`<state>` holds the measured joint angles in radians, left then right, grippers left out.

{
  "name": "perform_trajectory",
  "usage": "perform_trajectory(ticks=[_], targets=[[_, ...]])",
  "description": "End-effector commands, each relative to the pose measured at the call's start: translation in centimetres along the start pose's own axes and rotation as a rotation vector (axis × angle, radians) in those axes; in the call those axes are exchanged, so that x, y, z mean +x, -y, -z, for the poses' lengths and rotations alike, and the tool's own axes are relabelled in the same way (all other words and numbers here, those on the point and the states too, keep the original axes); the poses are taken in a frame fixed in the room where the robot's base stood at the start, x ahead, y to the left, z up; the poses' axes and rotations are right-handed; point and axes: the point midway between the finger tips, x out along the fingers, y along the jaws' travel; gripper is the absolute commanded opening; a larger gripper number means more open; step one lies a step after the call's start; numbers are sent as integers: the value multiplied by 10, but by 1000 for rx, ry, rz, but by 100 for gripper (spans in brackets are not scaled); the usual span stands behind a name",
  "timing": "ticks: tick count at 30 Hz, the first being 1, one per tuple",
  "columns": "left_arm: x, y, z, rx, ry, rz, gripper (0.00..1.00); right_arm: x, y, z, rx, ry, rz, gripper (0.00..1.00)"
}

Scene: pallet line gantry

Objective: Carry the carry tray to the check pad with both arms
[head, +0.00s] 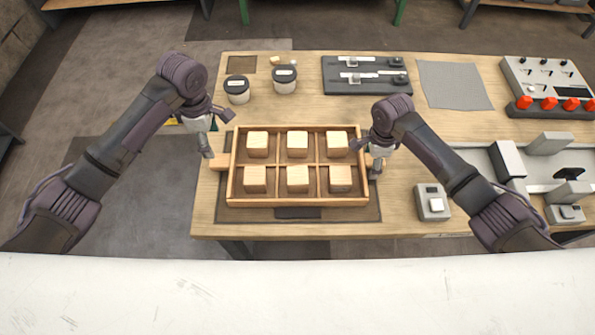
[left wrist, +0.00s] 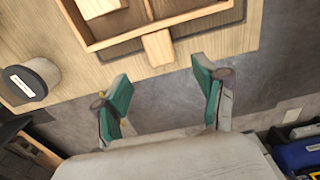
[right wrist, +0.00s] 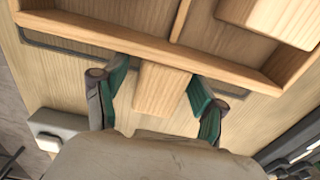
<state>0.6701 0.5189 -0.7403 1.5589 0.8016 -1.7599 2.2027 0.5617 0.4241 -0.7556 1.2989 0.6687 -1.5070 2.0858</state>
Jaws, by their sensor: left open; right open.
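The carry tray (head: 298,202) is a wooden tray lying flat near the front edge of the workbench, with a pale wooden block in each compartment. Its left handle (left wrist: 157,48) points towards my left gripper (head: 213,142). That gripper is open and empty; the handle lies ahead of its fingertips, roughly in line with the gap. My right gripper (head: 374,162) is open, and in the right wrist view its fingers stand on either side of the right handle (right wrist: 163,92), without visible grip. A plain grey square (head: 453,85) lies at the back right; I cannot tell whether it is the check pad.
A dark mat (head: 365,214) lies under the tray. Two lidded cups (head: 285,80) stand behind it, beside a dark fixture board (head: 365,85). A small button box (head: 432,203) stands right of the tray, and a control panel (head: 545,80) at the far right.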

Motion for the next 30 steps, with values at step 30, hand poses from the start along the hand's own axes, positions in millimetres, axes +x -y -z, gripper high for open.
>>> perform_trajectory(ticks=[30], targets=[[-16, 0, 0, 0, 0, 1, 71, -120, 0, 0, 0, 0, 0, 71]])
